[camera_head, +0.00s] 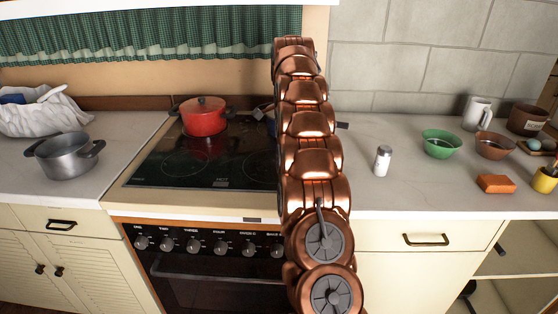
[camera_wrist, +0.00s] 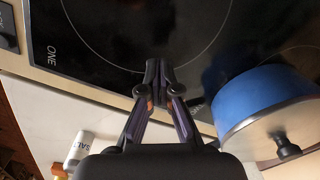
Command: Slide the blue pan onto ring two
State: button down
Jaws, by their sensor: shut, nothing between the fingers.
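The blue pan (camera_wrist: 258,97) is at the right of the wrist view, with a pale rim and a dark knob or handle. In the head view my arm hides most or all of it. My gripper (camera_wrist: 160,70) is shut and empty, over the black glass hob (camera_wrist: 110,38), left of the pan and apart from it in the wrist view. My arm hides the gripper in the head view. A ring outline and the label ONE show on the hob in the wrist view. I cannot make out which ring is two.
A red lidded pot (camera_head: 203,117) stands at the hob's back left. A grey pot (camera_head: 65,157) is on the left counter. A salt shaker (camera_head: 383,160), green bowl (camera_head: 441,144), brown bowl (camera_head: 495,146) and orange block (camera_head: 496,184) are on the right counter. The hob's front left is clear.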

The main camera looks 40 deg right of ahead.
jog(key=s+a+r, duration=0.3)
jog(key=r, duration=0.4)
jog(key=shift+s+a+p, duration=0.15)
jog(key=shift+s+p, duration=0.2)
dwell(0.5)
dwell(0.4)
jog(key=s+a+r+n+p, duration=0.15)
jog(key=s+a+n, duration=0.4)
jog(key=a, duration=0.55)
jog(key=s+a+r+n+p, duration=0.1)
jog(key=s+a+n+p, duration=0.1)
jog(key=s+a+n, duration=0.6)
jog(key=s+a+f+n+p, duration=0.1)
jog(key=s+a+f+n, duration=0.1)
jog(key=s+a, duration=0.2)
jog(key=s+a+f+n+g+p, duration=0.1)
jog(key=s+a, duration=0.3)
jog(key=s, duration=0.7)
jog(key=s+a+f+n+p, duration=0.1)
jog(key=s+a+f+n, duration=0.2)
jog(key=s, duration=0.4)
jog(key=shift+s+a+f+n+g, duration=0.2)
jog(key=shift+a+f+n+g, duration=0.3)
jog(key=shift+a, duration=0.4)
